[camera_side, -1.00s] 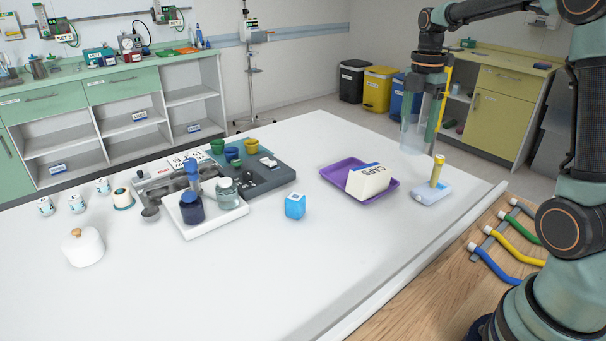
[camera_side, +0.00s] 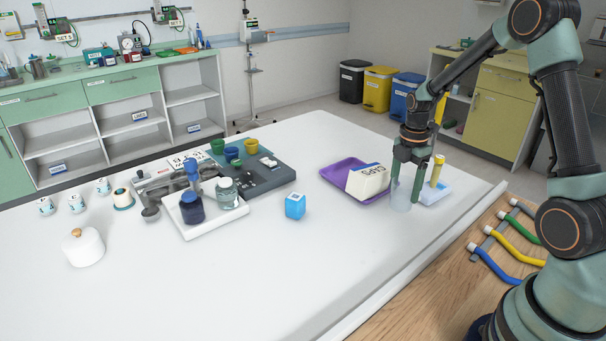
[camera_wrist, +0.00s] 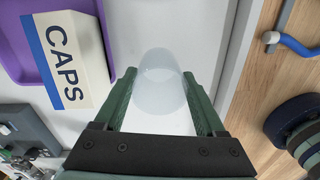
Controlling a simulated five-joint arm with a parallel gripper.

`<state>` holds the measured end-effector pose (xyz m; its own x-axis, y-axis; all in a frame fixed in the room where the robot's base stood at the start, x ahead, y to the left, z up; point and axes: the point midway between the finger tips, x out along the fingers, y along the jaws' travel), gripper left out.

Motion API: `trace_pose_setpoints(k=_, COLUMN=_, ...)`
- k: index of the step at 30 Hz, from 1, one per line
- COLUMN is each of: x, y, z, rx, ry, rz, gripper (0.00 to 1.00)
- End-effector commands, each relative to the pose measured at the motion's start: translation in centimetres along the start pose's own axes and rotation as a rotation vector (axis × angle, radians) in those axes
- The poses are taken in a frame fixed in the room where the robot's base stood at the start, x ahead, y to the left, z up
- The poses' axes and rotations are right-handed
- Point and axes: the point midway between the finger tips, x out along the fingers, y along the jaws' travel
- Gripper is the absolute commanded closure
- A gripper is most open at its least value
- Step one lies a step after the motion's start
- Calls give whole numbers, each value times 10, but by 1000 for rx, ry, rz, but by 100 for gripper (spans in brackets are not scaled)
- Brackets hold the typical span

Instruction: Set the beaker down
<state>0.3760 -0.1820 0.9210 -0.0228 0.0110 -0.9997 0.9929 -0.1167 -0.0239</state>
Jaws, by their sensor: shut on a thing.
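The beaker (camera_side: 401,201) is clear and upright, low at the table's right side, just in front of the purple tray. My gripper (camera_side: 405,189) points down and is shut on it, one green finger on each side. In the wrist view the clear beaker (camera_wrist: 160,82) shows between the two fingers of my gripper (camera_wrist: 159,76). I cannot tell whether its base touches the white table top (camera_side: 290,270).
The purple tray (camera_side: 335,170) with a white CAPS box (camera_side: 367,181) lies close to the left. A pale blue block with a yellow-topped tube (camera_side: 437,170) stands close behind on the right. A blue cube (camera_side: 295,206) is farther left. The table's front middle is clear.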

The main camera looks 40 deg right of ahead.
Motion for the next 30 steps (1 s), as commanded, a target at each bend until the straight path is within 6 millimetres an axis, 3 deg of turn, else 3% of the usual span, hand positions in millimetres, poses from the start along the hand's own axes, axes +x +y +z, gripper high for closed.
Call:
trace_pose_setpoints(k=7, x=32, y=0, z=0, rx=0, ry=1, rz=-3, gripper=90)
trace_pose_setpoints(k=21, x=38, y=0, z=0, rx=0, ry=1, rz=-2, gripper=90)
trace_pose_setpoints(k=22, x=38, y=0, z=0, rx=0, ry=1, rz=-2, gripper=20)
trace_pose_setpoints(k=23, x=38, y=0, z=0, rx=0, ry=0, rz=-1, gripper=8)
trace_pose_setpoints(k=24, x=38, y=0, z=0, rx=0, ry=0, rz=-1, gripper=0)
trace_pose_setpoints(k=30, x=37, y=0, z=0, rx=0, ry=0, rz=-1, gripper=0)
